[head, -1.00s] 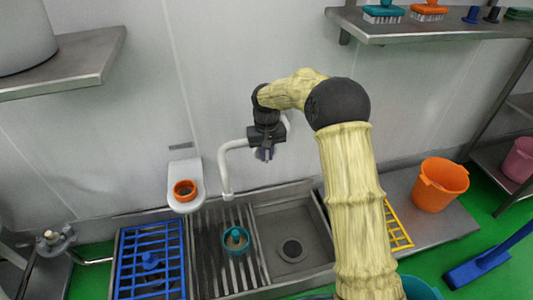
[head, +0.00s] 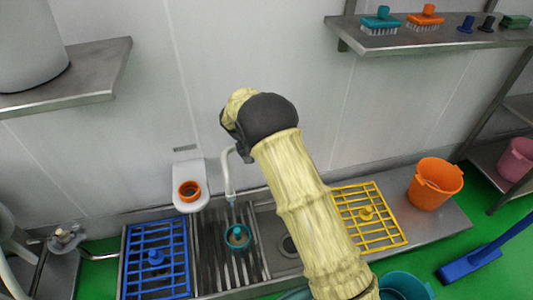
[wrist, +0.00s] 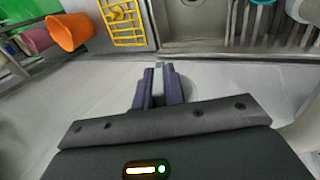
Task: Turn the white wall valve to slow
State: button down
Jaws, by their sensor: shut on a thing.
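The white pipe with its downturned spout (head: 228,175) stands out from the wall above the sink. A faint bluish streak shows just below the spout's mouth, over the teal cup (head: 237,238). My arm hides the valve's body and handle in the head view. In the wrist view my gripper (wrist: 157,85) is shut on a narrow light-grey piece (wrist: 158,78), which looks like the valve's handle. A pale rounded piece at the right edge of the wrist view may be part of the white pipe. The handle's exact setting cannot be read.
A white wall bracket (head: 191,168) holds an orange ring left of the spout. A blue rack (head: 130,262) and a yellow rack (head: 385,190) flank the sink. An orange bucket (head: 435,185) stands at right. A steel shelf (head: 400,45) hangs above.

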jog(key=shift+a+h, duration=0.1)
jog(key=shift+h, duration=0.2)
jog(key=c, duration=1.5)
grip_release()
jog(key=shift+o, duration=0.2)
jog(key=shift+r, duration=0.1)
jog(key=p+v, duration=0.4)
jog(key=v, duration=1.3)
jog(key=shift+s+p, duration=0.25)
jog(key=shift+p, duration=0.1)
jog(key=shift+r, duration=0.1)
